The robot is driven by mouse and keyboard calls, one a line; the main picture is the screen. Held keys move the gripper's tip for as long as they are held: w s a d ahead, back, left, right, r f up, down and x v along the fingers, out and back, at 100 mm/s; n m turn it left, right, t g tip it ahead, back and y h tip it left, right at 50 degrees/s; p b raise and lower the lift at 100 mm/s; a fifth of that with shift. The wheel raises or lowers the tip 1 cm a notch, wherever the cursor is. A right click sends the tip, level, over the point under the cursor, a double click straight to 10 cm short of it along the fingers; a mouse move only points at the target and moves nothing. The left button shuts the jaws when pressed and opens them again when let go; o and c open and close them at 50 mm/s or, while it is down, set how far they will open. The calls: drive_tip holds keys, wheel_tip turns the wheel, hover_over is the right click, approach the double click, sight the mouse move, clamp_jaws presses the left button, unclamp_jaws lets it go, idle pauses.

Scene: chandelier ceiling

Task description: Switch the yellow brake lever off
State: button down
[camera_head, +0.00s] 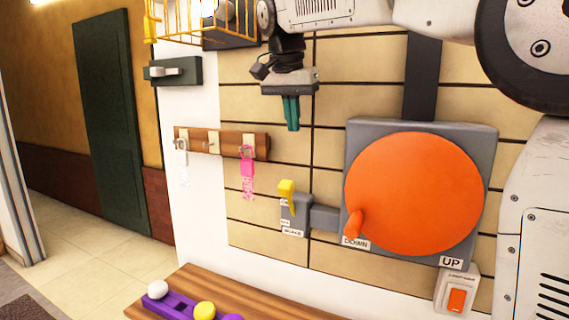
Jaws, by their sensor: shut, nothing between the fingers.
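The yellow brake lever (287,191) sticks out of a small grey housing (295,216) on the tiled wall, just left of the big orange wheel. Its yellow knob is at the top of the housing. Small labels are on the housing, too small to read surely. My gripper (291,126) points down above the lever, with its green fingers together and empty. It is apart from the lever, with a clear gap between them in the picture.
An orange wheel (415,195) with a handle sits on a grey plate marked DOWN and UP. A wooden key rack (222,143) with a pink tag hangs to the left. An orange switch (456,300) is at lower right. A wooden shelf (200,279) bears a purple button panel.

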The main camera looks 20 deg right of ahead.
drive_tip(key=x, duration=0.3)
drive_tip(key=a+x, duration=0.1)
drive_tip(key=x, duration=0.2)
drive_tip(key=s+x, duration=0.1)
drive_tip(key=x, duration=0.3)
drive_tip(key=shift+s+a+f, duration=0.1)
drive_tip(key=shift+a+f, duration=0.15)
drive_tip(key=shift+a, duration=0.05)
drive_tip(key=shift+s+a+f, duration=0.4)
